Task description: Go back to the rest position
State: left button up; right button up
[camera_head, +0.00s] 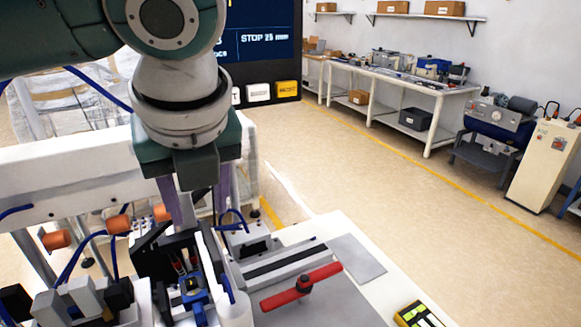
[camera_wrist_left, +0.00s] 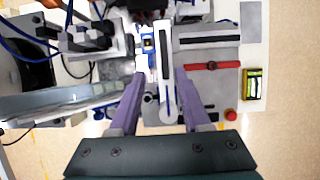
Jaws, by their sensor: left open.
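My left gripper (camera_head: 202,205) hangs from the arm at the upper left of the head view, pointing down over the machine on the bench. Its two purple fingers stand apart, and nothing shows held between them. In the wrist view the open left gripper (camera_wrist_left: 160,82) spans a white elongated part (camera_wrist_left: 165,75) of the machine below. Whether the fingers touch anything there cannot be told. My right gripper is not in view.
A red bar handle (camera_head: 301,287) lies across a grey plate beside the gripper. A black and yellow-green device (camera_head: 418,314) sits near the bench edge. Orange-ended cylinders and blue hoses crowd the left. Open floor (camera_head: 400,220) lies to the right.

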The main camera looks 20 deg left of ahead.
pick_arm(q)
jog(key=shift+v, duration=1)
jog(key=s+d+f+n+h, duration=0.3)
jog(key=s+d+n, duration=0.1)
jog(key=d+n, duration=0.15)
jog(key=s+d+f+n+h, duration=0.3)
jog(key=s+d+n, duration=0.1)
jog(key=d, duration=0.3)
jog(key=s+a+f+n+y, duration=0.2)
jog(key=s+a+f+n, duration=0.2)
jog(key=s+a+n, duration=0.7)
notch_tip(320, 180, up, 19)
jog(key=w+d+n+p, duration=0.2)
jog(key=n+p, duration=0.1)
jog(key=p, duration=1.6)
jog(key=shift+r+t, duration=0.2)
jog(key=shift+t, duration=0.1)
